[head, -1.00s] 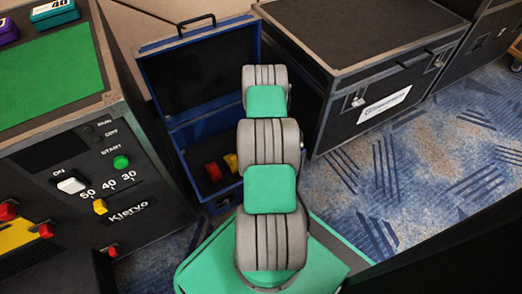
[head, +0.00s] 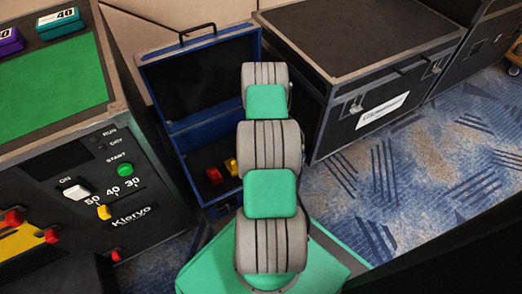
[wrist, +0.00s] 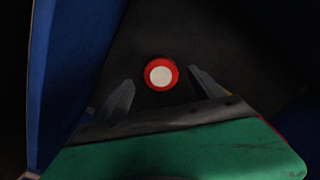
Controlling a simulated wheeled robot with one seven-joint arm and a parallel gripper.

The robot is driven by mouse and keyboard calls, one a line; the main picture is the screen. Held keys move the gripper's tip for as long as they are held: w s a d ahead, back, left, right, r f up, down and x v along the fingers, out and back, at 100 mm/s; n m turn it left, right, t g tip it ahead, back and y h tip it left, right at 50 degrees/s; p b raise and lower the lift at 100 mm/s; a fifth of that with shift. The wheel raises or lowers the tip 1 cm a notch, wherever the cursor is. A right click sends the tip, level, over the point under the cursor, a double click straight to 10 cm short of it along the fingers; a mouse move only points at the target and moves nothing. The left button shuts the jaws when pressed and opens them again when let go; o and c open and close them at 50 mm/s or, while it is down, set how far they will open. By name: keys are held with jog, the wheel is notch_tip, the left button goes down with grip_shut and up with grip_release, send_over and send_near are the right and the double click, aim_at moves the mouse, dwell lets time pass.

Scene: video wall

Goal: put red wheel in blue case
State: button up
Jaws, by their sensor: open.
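The open blue case (head: 196,133) stands upper left of centre in the head view, its lid raised at the back. In the wrist view a red wheel (wrist: 161,74) with a white centre lies on a dark surface beside a blue wall (wrist: 72,75), seemingly the case's inside. My gripper (wrist: 160,84) is open; its two fingers show on either side of the wheel in the picture, not touching it. I cannot tell the height between them. In the head view my arm hides the gripper and the case's right part.
A black panel (head: 100,185) with buttons and a green top stands left. A large black flight case (head: 360,100) stands right. Patterned carpet is free at the right.

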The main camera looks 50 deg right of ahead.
notch_tip(320, 180, up, 8)
jog(key=p, duration=0.2)
jog(key=shift+p, duration=0.3)
dwell(0.9)
